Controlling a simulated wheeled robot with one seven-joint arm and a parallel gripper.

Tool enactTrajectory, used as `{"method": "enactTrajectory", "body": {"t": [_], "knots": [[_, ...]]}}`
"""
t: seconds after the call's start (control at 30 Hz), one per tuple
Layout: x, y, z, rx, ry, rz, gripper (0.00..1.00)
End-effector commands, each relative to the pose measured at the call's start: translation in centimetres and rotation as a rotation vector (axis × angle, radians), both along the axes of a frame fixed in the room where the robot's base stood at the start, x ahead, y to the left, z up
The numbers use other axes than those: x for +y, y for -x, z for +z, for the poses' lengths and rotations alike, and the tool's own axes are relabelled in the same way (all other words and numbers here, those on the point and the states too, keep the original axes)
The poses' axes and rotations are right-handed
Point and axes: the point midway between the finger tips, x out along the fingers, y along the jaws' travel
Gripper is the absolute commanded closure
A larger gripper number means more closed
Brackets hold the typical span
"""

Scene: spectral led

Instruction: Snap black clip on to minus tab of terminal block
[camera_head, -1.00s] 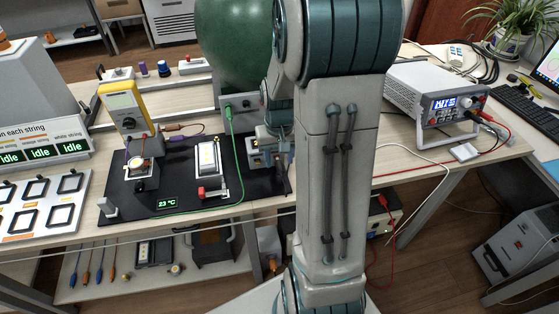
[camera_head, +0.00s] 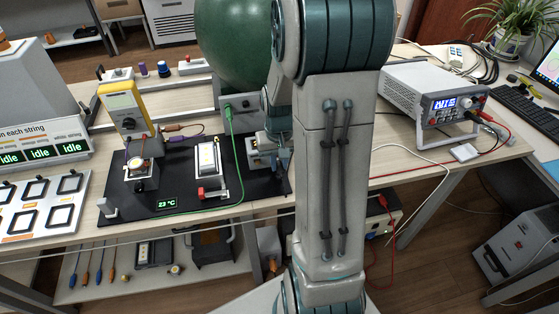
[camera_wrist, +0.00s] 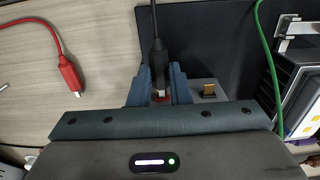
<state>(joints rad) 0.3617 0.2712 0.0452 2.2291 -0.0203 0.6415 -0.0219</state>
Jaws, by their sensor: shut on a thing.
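In the wrist view my gripper (camera_wrist: 160,88) is shut on the black clip (camera_wrist: 157,52), whose black cable runs up out of the picture. The clip's metal tip sits between the blue fingers. The grey terminal block (camera_wrist: 222,97) lies under and just right of the fingers. A brass tab (camera_wrist: 209,89) on it stands bare, right of the right finger. A bit of red shows between the fingertips; I cannot tell whether the clip touches a tab. In the head view my gripper (camera_head: 272,142) is mostly hidden by my arm.
A red clip (camera_wrist: 70,75) on a red lead lies on the table left of my gripper. A green cable (camera_wrist: 267,60) runs right of the block. The black mat (camera_head: 180,205) holds a white lit fixture (camera_head: 208,158). A power supply (camera_head: 435,95) stands right.

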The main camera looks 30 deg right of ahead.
Motion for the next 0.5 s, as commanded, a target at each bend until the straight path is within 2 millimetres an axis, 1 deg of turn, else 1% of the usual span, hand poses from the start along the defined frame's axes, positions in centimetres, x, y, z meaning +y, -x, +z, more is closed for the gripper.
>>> {"method": "enactTrajectory", "body": {"t": [0.5], "knots": [[0.4,1.3,0.0,0.000,0.000,0.000,1.00]]}}
